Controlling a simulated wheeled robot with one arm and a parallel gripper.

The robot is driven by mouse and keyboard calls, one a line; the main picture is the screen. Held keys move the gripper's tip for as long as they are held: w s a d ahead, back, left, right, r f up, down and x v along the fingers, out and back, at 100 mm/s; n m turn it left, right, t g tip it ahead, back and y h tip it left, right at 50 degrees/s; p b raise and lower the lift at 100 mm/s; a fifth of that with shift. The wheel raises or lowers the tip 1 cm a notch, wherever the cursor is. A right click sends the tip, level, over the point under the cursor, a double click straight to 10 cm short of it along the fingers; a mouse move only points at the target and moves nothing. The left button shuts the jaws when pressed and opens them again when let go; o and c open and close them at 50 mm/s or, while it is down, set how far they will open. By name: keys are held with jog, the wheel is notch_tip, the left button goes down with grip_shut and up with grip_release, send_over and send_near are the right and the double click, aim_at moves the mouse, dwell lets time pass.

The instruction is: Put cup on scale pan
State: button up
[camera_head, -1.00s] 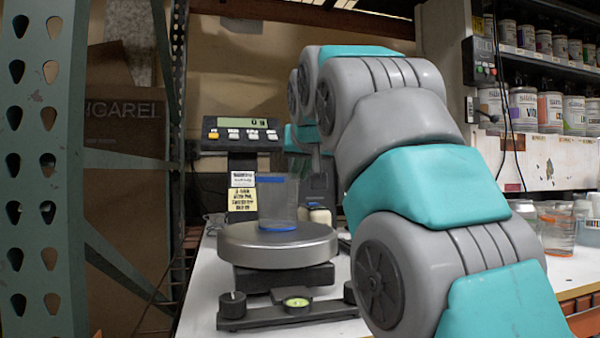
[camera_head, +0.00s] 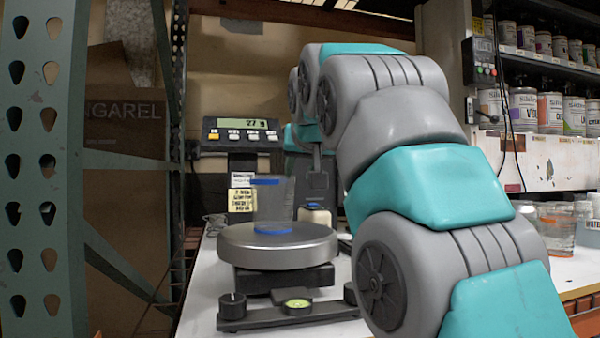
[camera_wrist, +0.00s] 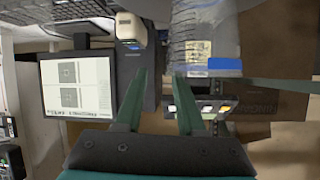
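A clear cup (camera_head: 276,205) with a blue band near its top and a blue base stands upright on the round silver scale pan (camera_head: 255,256), left of its middle. The scale display (camera_head: 240,128) reads about 27 g. In the wrist view the cup (camera_wrist: 190,35) is beyond and to the right of my fingers, cut off by the top edge. My gripper (camera_wrist: 157,78) is open, with nothing visible between its two green fingers. The fingers cannot be made out clearly in the head view.
A small pale bottle (camera_head: 315,215) stands behind the pan, and shows in the wrist view (camera_wrist: 130,30). A monitor (camera_wrist: 77,85) is at the wrist view's left. A green perforated post (camera_head: 40,160) is at left. Cans (camera_head: 523,108) fill shelves at right, above clear containers (camera_head: 557,228).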

jog(key=v, duration=1.1)
jog(key=shift+s, duration=0.35)
jog(key=shift+d+r, duration=0.1)
jog(key=shift+r, duration=0.05)
jog(key=shift+c, duration=0.3)
dwell(0.6)
